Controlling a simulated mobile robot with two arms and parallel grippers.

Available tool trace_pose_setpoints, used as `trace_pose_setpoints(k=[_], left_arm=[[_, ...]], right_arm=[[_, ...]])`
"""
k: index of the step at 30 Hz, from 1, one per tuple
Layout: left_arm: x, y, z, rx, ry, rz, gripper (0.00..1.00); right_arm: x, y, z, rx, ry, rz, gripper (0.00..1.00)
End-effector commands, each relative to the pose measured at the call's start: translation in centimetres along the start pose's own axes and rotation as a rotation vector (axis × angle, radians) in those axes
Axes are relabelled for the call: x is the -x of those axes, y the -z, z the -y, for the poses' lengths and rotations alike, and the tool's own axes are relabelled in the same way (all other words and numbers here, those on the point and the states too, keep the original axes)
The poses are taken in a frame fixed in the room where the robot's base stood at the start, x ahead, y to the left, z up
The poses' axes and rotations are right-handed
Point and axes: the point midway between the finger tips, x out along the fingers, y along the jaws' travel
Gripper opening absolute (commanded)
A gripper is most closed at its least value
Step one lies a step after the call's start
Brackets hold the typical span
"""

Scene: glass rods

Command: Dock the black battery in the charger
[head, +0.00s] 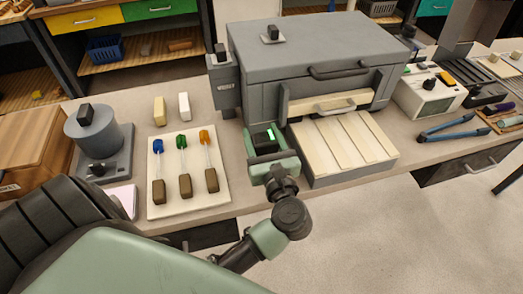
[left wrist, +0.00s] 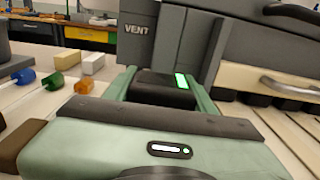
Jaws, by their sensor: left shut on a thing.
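My left gripper (head: 272,150) is shut on the black battery (head: 264,138), just left of the kiln's front tray. In the left wrist view the battery (left wrist: 163,91) is a dark block with a lit green strip, between the two green fingers of my left gripper (left wrist: 163,88). Its underside is hidden, so I cannot tell whether it touches the bench. I cannot clearly pick out the charger in either view. My right gripper is not in view.
A grey kiln (head: 310,45) with a slatted tray (head: 345,147) stands behind and right of the gripper. A pale board (head: 165,207) with several coloured glass rods lies left. A white box with a dial (head: 428,93) and blue-handled tongs (head: 450,132) are at right.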

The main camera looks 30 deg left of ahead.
Motion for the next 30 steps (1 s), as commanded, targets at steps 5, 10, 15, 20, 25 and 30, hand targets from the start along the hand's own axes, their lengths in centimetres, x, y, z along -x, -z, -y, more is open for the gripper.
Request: trace_pose_setpoints(k=[5, 10, 15, 20, 25, 30], left_arm=[[0.0, 2.8, 0.0, -0.001, 0.001, 0.002, 0.0], [0.0, 4.1, 0.0, 0.002, 0.0, 0.003, 0.0], [0.0, 3.9, 0.0, 0.002, 0.0, 0.002, 0.0], [0.0, 4.4, 0.0, 0.001, 0.0, 0.001, 0.0], [0.0, 4.3, 0.0, 0.0, 0.001, 0.0, 0.76], [0.0, 4.3, 0.0, 0.0, 0.001, 0.0, 0.76]], right_arm=[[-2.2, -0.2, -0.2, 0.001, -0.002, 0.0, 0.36], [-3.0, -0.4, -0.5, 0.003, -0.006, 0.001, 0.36], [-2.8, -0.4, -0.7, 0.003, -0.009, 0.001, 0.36], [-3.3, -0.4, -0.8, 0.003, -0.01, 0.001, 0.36], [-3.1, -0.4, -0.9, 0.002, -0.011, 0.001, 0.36], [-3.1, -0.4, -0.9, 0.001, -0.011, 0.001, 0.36]])
